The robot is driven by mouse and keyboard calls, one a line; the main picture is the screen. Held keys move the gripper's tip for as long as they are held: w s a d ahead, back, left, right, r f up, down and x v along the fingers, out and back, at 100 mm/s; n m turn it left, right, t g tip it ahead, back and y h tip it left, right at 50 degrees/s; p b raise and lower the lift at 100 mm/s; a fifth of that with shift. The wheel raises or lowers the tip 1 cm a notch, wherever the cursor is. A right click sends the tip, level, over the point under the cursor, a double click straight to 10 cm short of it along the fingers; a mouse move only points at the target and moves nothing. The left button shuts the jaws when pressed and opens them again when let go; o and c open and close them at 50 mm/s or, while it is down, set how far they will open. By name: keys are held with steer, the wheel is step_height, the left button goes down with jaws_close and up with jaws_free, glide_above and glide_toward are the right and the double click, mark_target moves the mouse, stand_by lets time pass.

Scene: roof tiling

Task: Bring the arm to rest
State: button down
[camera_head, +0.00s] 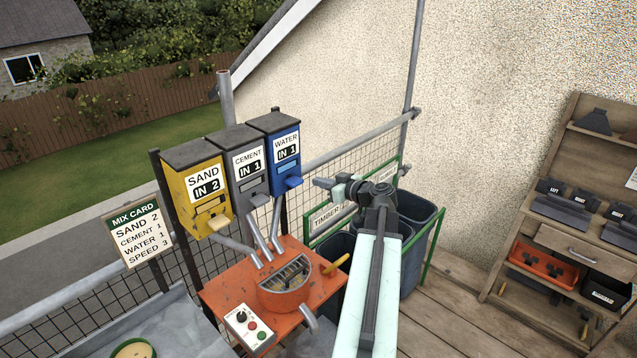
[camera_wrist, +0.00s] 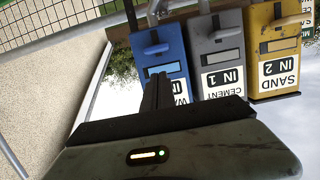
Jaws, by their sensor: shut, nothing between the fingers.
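My arm (camera_head: 372,285) reaches up from the lower edge of the head view and bends left at its far end. My gripper (camera_head: 322,183) points left there, in the air to the right of the blue water dispenser (camera_head: 282,150). In the wrist view my gripper (camera_wrist: 157,90) shows two dark fingers together, with nothing held. The wrist picture is upside down, and the water dispenser (camera_wrist: 160,55) stands behind the fingers.
The cement dispenser (camera_head: 247,165), sand dispenser (camera_head: 200,185) and orange mixer (camera_head: 285,285) stand left of my arm. Grey bins (camera_head: 415,225) in a green frame are behind it. A wooden shelf (camera_head: 545,235) is at right. Bare deck boards (camera_head: 470,310) lie between.

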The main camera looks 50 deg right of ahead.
stand_by(0.4)
steer(key=w+a+f+n+g+y+b, duration=0.15)
steer(key=w+a+f, duration=0.3)
steer(key=a, duration=0.45)
steer(key=w+a+f+g+y+b, duration=0.25)
steer(key=a+f, duration=0.35)
steer(key=a, duration=0.4)
steer(key=w+a+f+g+y+b, duration=0.1)
steer(key=w+a+f+g+y, duration=0.25)
steer(key=a, duration=0.55)
steer(key=s+a+f+g+h+b, duration=0.1)
steer(key=a+f, duration=0.3)
steer(key=a, duration=0.4)
steer(key=s+a+f+g+h+b, duration=0.2)
steer(key=s+a+f+g+h, duration=0.1)
steer(key=a, duration=0.6)
steer(key=s+a+f+g+h+b, duration=0.2)
steer(key=s+a+f+g, duration=0.1)
steer(key=a+f, duration=0.4)
steer(key=shift+s+a+f+m+g, duration=0.15)
steer(key=shift+a+f+m+g, duration=0.15)
steer(key=shift+a, duration=0.75)
steer(key=shift+h, duration=0.25)
